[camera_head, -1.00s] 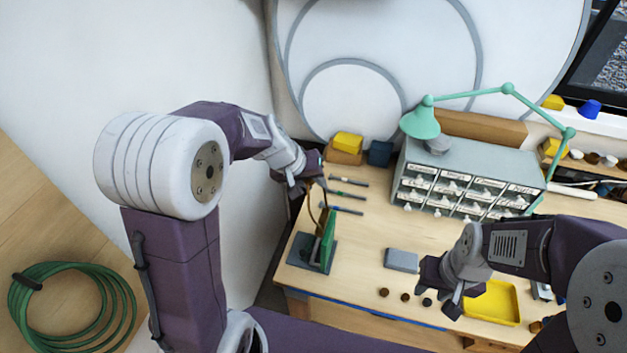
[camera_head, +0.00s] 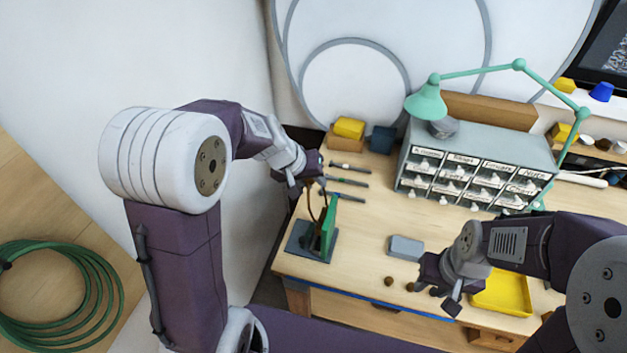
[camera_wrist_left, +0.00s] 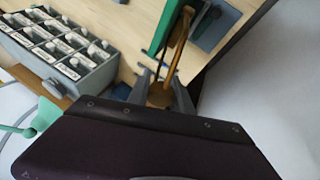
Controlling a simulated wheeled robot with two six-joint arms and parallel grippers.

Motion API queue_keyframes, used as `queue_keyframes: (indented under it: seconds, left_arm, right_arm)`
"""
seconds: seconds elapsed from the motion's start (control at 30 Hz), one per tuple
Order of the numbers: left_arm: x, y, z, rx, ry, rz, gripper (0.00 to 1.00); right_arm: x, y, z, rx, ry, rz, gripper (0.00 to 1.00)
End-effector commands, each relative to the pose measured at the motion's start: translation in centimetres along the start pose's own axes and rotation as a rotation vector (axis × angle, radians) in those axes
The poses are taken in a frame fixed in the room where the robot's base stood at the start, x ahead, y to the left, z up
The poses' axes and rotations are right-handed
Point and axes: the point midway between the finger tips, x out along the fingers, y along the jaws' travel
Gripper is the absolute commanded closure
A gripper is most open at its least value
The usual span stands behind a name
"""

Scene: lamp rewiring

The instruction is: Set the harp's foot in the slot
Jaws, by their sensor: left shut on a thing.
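The brass-brown harp (camera_head: 309,206) is a thin curved piece beside the upright green panel (camera_head: 329,228) on a dark base plate (camera_head: 297,244). In the left wrist view the harp (camera_wrist_left: 179,48) runs away from between my fingers, alongside the green panel (camera_wrist_left: 162,27). My left gripper (camera_head: 318,181) is shut on the harp's upper end, above the plate. I cannot make out the slot or whether the harp's foot touches the plate. My right gripper (camera_head: 437,292) is empty, with its fingers apart, above the table's front part.
A grey block (camera_head: 406,247) and a yellow tray (camera_head: 503,293) lie near my right gripper. Several thin tools (camera_head: 347,182) lie behind the panel. A grey drawer cabinet (camera_head: 475,170) with a green lamp (camera_head: 427,102) stands at the back. The table's middle is clear.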

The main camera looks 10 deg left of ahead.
Motion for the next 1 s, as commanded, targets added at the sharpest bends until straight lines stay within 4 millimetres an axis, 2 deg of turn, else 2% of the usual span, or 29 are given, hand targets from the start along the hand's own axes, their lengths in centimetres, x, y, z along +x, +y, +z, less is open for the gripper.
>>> queue_keyframes:
  seconds: [0.03,0.7,1.0]
  left_arm:
    - [0.6,-0.2,0.2,0.000,0.002,0.001,1.00]
    - [4.5,-1.8,1.8,0.000,0.002,0.001,1.00]
    - [5.1,-1.9,2.0,0.000,0.002,0.001,1.00]
  right_arm:
    - [0.7,0.0,0.1,0.000,0.000,0.000,0.64]
    - [5.5,0.1,0.6,0.000,0.000,0.000,0.64]
    - [6.1,0.1,0.6,0.000,0.000,0.000,0.64]
